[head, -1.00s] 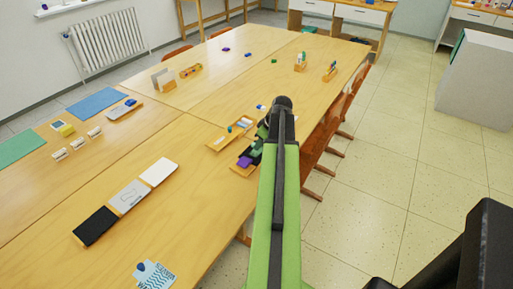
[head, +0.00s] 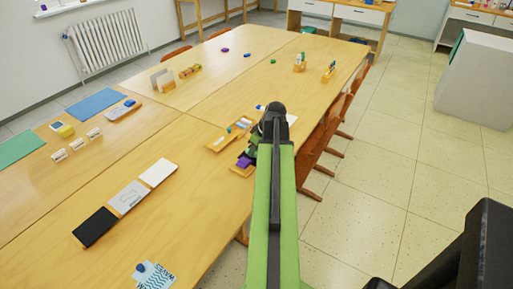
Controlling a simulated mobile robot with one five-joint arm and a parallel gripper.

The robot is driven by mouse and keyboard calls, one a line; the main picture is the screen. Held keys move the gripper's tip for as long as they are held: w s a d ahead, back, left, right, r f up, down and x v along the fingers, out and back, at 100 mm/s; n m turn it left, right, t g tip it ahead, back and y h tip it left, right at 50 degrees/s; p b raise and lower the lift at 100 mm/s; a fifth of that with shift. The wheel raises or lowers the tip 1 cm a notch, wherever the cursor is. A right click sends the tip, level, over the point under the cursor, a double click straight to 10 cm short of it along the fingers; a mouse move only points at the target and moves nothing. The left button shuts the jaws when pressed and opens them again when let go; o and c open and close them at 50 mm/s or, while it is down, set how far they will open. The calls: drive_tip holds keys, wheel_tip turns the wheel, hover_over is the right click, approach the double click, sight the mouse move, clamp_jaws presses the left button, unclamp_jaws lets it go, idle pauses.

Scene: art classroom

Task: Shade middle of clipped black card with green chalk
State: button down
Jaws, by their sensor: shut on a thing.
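A black card (head: 95,227) lies flat at the near left of the table, at the end of a row with a grey card and a white card. Its surface looks plain black; no clip can be made out on it. My gripper (head: 255,150) is low over the table's right edge, mostly hidden behind my green arm. Only dark and green parts show there, beside a wooden holder with a purple block (head: 244,161). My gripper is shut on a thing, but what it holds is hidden. I cannot pick out the green chalk.
The grey card (head: 128,195) and white card (head: 158,172) adjoin the black card. A wooden tray (head: 218,144) with small pieces stands left of my gripper. A blue patterned sheet (head: 155,277) lies at the near edge. The wood between cards and tray is clear. Chairs (head: 318,150) line the right side.

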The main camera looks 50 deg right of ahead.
wheel_tip(320, 180, up, 6)
drive_tip(key=p, duration=0.6)
wheel_tip(320, 180, up, 3)
drive_tip(key=p, duration=0.3)
idle(0.3)
